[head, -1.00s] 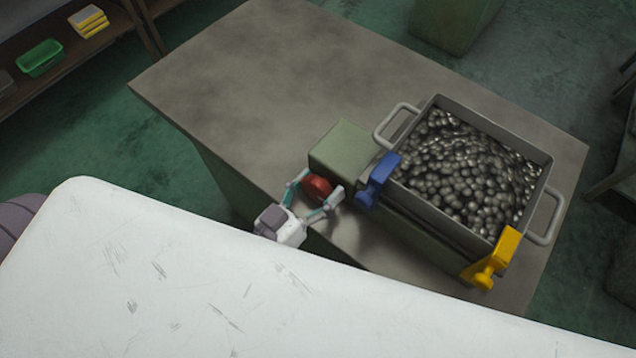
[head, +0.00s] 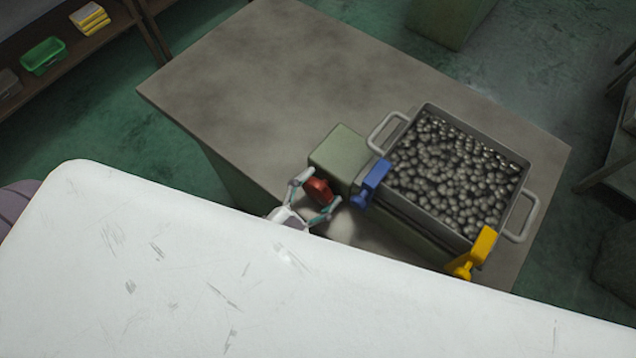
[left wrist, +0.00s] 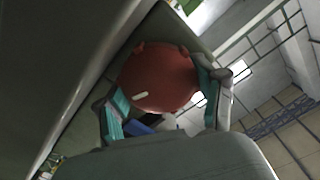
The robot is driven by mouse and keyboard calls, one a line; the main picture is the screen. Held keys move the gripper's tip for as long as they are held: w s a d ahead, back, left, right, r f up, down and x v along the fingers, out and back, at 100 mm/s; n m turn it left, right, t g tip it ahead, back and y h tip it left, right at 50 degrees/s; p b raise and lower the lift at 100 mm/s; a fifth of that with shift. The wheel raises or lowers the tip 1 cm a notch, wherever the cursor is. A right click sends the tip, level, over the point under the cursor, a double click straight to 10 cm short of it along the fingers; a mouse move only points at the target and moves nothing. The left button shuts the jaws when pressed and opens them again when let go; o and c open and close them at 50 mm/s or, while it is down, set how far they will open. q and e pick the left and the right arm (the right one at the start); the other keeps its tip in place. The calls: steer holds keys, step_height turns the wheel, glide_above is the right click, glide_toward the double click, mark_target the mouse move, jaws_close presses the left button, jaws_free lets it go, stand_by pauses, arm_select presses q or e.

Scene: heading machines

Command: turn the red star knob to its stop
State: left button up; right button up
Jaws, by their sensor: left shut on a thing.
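The red star knob (head: 319,191) sits on the front face of a grey-green block (head: 340,155) on the bench. My left gripper (head: 314,196) has its fingers on either side of the knob and is shut on it. The left wrist view shows the knob's round red face (left wrist: 160,78) close up, with small lobes and a short white mark. The fingers (left wrist: 168,98) with teal links reach to both sides of it there. The gripper's base is partly hidden in the head view. My right gripper is not in view.
Right of the knob stands a grey two-handled bin (head: 428,108) full of metal balls. A blue clamp-like part (head: 371,184) is close beside the knob, and a yellow one (head: 474,253) is farther right. The bench top (head: 265,75) behind is clear.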

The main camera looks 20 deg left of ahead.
mark_target(319, 184)
arm_select(q)
steer(key=shift+m, duration=0.9)
steer(key=o, duration=1.2)
steer(key=shift+c, duration=0.2)
steer(key=shift+r, duration=0.1)
step_height(319, 184, up, 10)
steer(key=shift+f, duration=0.1)
